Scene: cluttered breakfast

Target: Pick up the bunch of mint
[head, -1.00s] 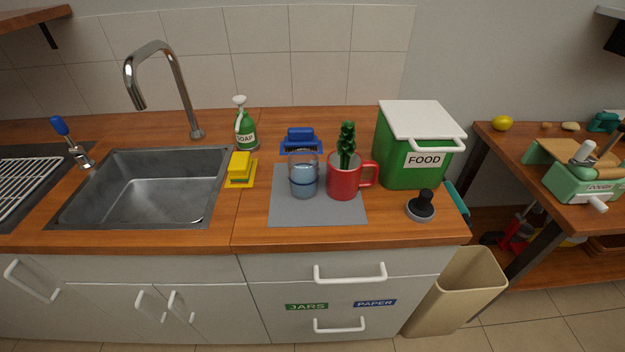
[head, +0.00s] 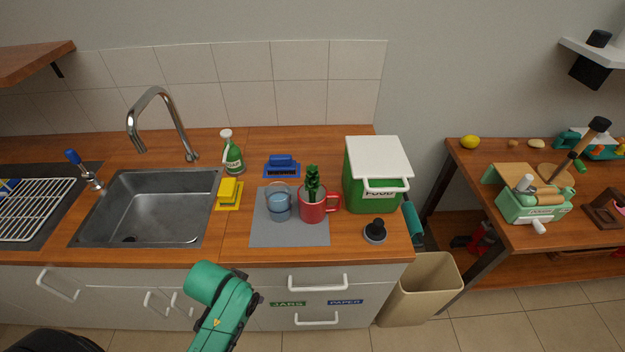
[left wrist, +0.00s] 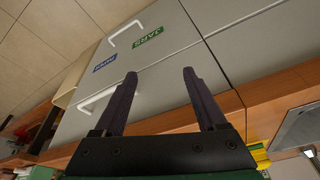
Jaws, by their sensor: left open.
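The bunch of mint (head: 312,180) is dark green and stands upright in a red mug (head: 313,209) on the grey mat (head: 290,238). Its lower part is hidden inside the mug. My left arm comes in from below in the head view, in front of the counter and well short of the mug; its fingers are hard to make out there. In the left wrist view my left gripper (left wrist: 158,92) is open and empty, with two dark fingers apart before the drawer fronts. The mint does not show in that view. My right gripper is not in view.
A glass of bluish water (head: 278,205) stands close left of the mug. A green FOOD bin (head: 372,190) is behind right, and a black-knobbed stopper (head: 375,231) is in front right. A yellow sponge (head: 229,190) and the sink (head: 150,208) lie left.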

